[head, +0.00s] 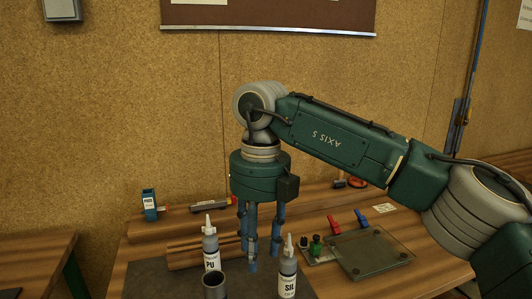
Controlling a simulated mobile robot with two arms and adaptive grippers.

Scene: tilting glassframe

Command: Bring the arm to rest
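My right arm comes in from the right edge, marked "AXIS 5", and bends down over the workbench. My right gripper (263,264) hangs at its end, pointing straight down, with blue fingers under a green body. The fingers stand apart with a gap between them, and I see nothing held there. Their tips are low, behind and between the white-labelled "PU" bottle (211,246) and the "SIL" bottle (287,274). I cannot tell whether they touch the bench. My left gripper is not in view.
A dark cup (214,286) stands in front of the bottles on a dark mat (150,279). A wooden piece (196,254) lies left of the fingers. A blue box (150,206) stands at back left.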

